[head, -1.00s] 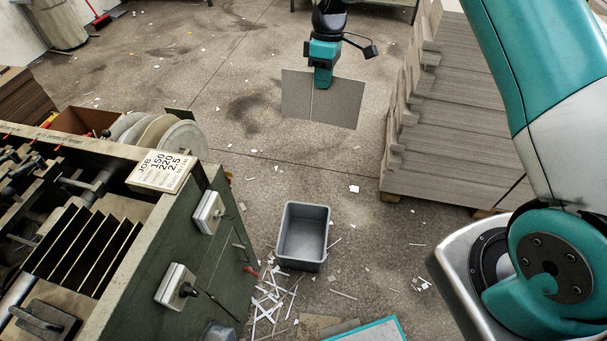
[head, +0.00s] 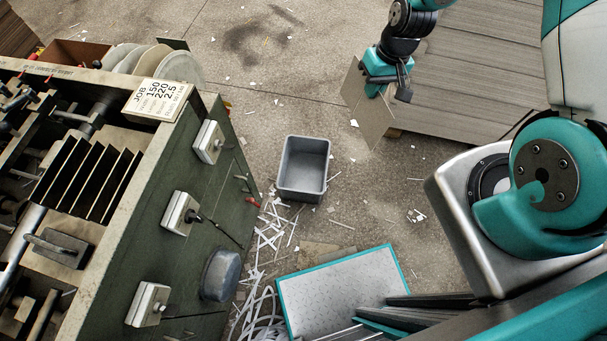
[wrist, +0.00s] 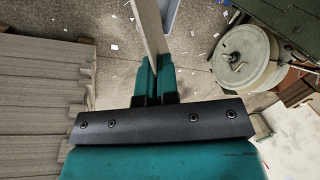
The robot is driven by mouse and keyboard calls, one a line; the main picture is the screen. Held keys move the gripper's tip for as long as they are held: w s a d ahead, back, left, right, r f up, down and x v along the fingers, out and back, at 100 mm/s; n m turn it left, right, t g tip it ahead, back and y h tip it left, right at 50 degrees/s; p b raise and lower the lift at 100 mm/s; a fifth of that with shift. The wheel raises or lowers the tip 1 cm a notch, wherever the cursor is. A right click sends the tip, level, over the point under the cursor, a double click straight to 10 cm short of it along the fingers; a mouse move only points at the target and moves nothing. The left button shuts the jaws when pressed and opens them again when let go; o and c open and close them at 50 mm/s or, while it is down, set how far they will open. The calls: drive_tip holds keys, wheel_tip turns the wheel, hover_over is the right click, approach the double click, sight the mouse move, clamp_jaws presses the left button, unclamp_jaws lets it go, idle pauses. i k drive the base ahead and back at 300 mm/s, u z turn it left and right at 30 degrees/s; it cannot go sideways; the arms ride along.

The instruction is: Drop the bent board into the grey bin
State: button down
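The bent board (head: 370,112) is a grey-brown sheet with a crease down it. It hangs from my gripper (head: 373,88) in the head view. In the wrist view the board (wrist: 150,27) shows as a narrow edge between the two teal fingers (wrist: 155,85), which are shut on it. The grey bin (head: 301,196) stands on the floor, lower left of the board, and its inside looks empty. The board is apart from the bin, to its right and farther back. In the wrist view a grey-blue piece, possibly the bin, shows partly behind the board.
The green feeder machine (head: 172,250) stands left of the bin. A stack of greyboard (head: 480,70) is behind and right of my gripper. A teal-edged platform (head: 340,290) is in front. Paper scraps litter the floor around the bin.

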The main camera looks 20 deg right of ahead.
sight(310, 176)
drive_tip(key=k, duration=0.5)
drive_tip(key=u, duration=0.2)
drive_tip(key=i, duration=1.4)
drive_tip(key=z, duration=0.45)
